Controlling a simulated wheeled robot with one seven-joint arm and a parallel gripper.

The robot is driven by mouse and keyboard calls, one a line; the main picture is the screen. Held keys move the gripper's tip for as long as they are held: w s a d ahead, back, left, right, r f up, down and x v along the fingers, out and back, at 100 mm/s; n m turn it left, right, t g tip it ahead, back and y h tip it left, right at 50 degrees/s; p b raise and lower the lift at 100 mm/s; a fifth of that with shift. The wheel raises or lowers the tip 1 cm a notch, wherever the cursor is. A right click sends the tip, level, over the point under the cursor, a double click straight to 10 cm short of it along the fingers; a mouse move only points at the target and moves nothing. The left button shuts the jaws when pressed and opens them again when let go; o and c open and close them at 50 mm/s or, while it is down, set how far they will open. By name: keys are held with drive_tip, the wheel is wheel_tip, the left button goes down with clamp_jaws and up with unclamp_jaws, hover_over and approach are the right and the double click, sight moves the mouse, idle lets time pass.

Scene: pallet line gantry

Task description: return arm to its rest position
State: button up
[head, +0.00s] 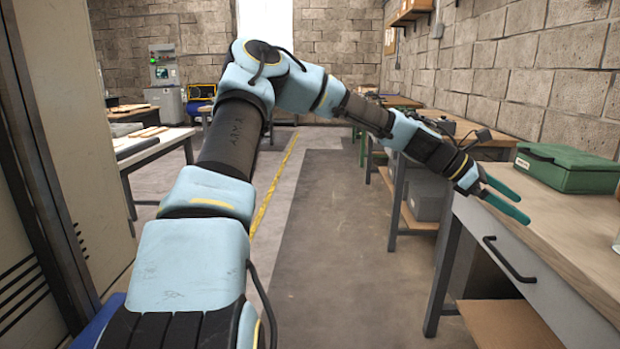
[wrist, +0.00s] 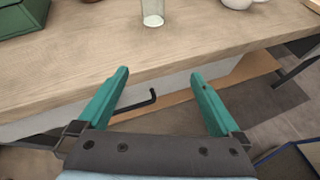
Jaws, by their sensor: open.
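My arm stretches up and to the right in the head view. My gripper (head: 505,200) is at its end, by the front edge of the wooden workbench (head: 590,244) on the right. In the wrist view my gripper (wrist: 160,98) has its two teal fingers spread wide apart with nothing between them. The bench front edge and a black drawer handle (wrist: 140,101) show beyond and between the fingers.
A green case (head: 568,168) lies on the bench, near my gripper. A clear glass (wrist: 153,12) and a white pot (wrist: 238,3) stand on the bench. A tall cabinet (head: 50,150) is close on the left. The aisle floor (head: 325,235) is clear.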

drive_tip(key=a+f+m+t+y+p, duration=0.2)
drive_tip(key=a+f+m+y, duration=0.2)
drive_tip(key=a, duration=0.7)
drive_tip(key=a+f+m+t+y+p, duration=0.1)
drive_tip(key=a+f+m+t+y, duration=0.25)
drive_tip(key=a, duration=0.75)
drive_tip(key=s+a+r+m+y+p, duration=0.1)
drive_tip(key=a+m, duration=0.1)
drive_tip(key=a, duration=0.6)
drive_tip(key=s+a+r+m+y, duration=0.1)
drive_tip(key=s+a+r+m, duration=0.1)
drive_tip(key=a, duration=0.7)
drive_tip(key=s+a+r+m+y+p, duration=0.1)
drive_tip(key=s+a+r+m, duration=0.1)
drive_tip(key=a, duration=0.7)
drive_tip(key=shift+s+t+y+p, duration=0.15)
drive_tip(key=shift+t+y+p, duration=0.15)
drive_tip(key=shift+t+y, duration=0.05)
drive_tip(key=shift+a, duration=0.1)
